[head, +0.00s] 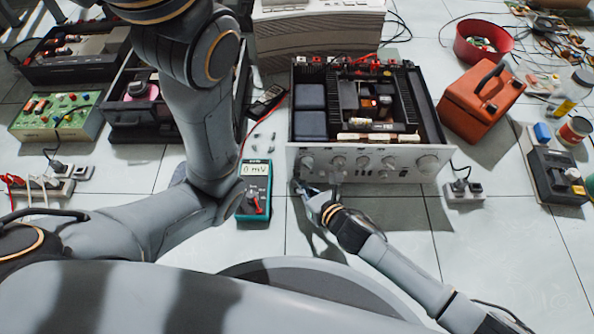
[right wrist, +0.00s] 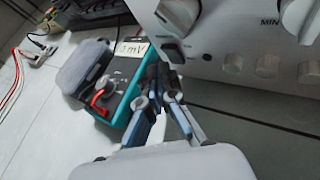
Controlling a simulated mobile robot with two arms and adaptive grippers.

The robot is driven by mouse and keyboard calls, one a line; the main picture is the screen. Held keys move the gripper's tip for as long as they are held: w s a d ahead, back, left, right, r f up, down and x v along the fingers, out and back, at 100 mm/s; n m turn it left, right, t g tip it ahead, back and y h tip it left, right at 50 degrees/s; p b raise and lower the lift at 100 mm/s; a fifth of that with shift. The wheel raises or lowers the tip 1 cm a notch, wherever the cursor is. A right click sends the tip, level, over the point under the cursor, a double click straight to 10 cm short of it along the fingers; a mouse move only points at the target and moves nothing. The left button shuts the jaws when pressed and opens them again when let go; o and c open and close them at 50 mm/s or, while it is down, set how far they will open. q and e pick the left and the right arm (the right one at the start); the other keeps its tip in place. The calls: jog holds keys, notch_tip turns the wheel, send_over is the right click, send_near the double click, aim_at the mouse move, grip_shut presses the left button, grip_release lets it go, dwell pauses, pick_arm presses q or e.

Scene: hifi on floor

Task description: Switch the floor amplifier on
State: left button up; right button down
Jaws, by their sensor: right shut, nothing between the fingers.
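The open-topped amplifier (head: 410,163) sits on the floor with its silver front panel of knobs towards me. Its panel also shows at the top right of the right wrist view (right wrist: 225,45). My right gripper (head: 304,188) is shut and empty at the lower left corner of the panel. In the right wrist view its fingertips (right wrist: 160,78) are just below a knob (right wrist: 178,14) and a small dark control (right wrist: 171,52), possibly a switch. I cannot tell if they touch. My left arm is in the head view, but its gripper is not.
A teal multimeter (head: 254,207) lies left of the amplifier, close to my right gripper. A red toolbox (head: 480,105) and a power socket block (head: 464,191) stand to the right. Opened devices (head: 62,115) and cables crowd the left. Floor in front of the panel is partly clear.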

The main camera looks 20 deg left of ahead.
jog(key=shift+w, duration=0.1)
jog(key=shift+w+a+r, duration=0.1)
jog(key=shift+w+r, duration=0.05)
jog(key=shift+w, duration=0.15)
jog(key=shift+w+a, duration=0.15)
jog(key=shift+w, duration=0.15)
dwell(0.6)
jog(key=shift+s+p, duration=0.1)
jog(key=shift+p, duration=0.2)
jog(key=shift+s+d+p, duration=0.25)
jog(key=shift+s+p, duration=0.05)
jog(key=shift+s, duration=0.2)
jog(key=shift+s, duration=0.1)
